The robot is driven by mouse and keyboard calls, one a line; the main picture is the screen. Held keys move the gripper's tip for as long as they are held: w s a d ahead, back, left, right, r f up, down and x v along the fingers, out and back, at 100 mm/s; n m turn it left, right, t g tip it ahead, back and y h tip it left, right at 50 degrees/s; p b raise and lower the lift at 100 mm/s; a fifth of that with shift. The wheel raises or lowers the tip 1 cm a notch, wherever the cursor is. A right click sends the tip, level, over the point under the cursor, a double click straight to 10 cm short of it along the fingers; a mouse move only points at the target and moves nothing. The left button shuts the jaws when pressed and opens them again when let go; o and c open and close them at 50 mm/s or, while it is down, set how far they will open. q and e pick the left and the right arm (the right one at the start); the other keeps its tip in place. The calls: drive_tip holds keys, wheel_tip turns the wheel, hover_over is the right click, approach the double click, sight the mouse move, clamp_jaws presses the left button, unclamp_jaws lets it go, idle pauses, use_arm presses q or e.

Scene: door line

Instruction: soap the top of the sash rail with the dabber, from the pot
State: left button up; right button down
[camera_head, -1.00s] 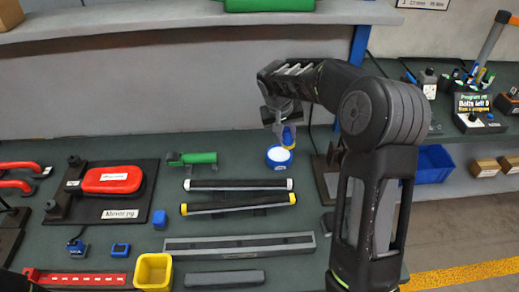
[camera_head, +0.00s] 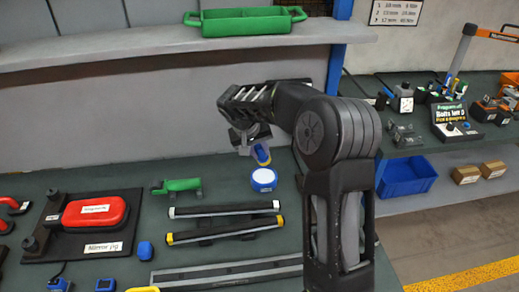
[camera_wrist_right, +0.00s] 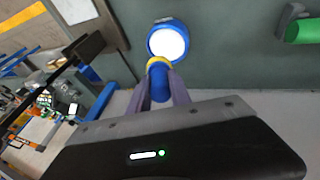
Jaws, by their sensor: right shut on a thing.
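My right gripper (camera_head: 258,148) is shut on the dabber (camera_head: 262,156), a small blue piece with yellow on it. It holds the dabber just behind the round blue pot (camera_head: 263,177) with a white top. In the right wrist view, the dabber's yellow end (camera_wrist_right: 158,62) overlaps the edge of the pot (camera_wrist_right: 151,46); I cannot tell whether they touch. A long grey rail (camera_head: 225,271), likely the sash rail, lies at the front of the bench, its right end hidden by my right arm. My left gripper is out of view.
Two dark bars with white (camera_head: 224,209) and yellow (camera_head: 223,230) ends lie between pot and rail. A green-handled tool (camera_head: 178,185) lies left of the pot. A red piece (camera_head: 95,210) sits on a black jig. A shelf (camera_head: 170,53) with a green tray (camera_head: 245,22) overhangs the back.

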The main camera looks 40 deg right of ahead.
sight(259, 161)
drive_tip(key=shift+f+b, duration=1.2)
drive_tip(key=shift+f, duration=1.3)
drive_tip(key=shift+f+b, duration=0.6)
drive_tip(key=shift+s+f, duration=0.1)
idle(1.1)
drive_tip(key=shift+r+p, duration=1.65)
drive_tip(key=shift+r, duration=1.95)
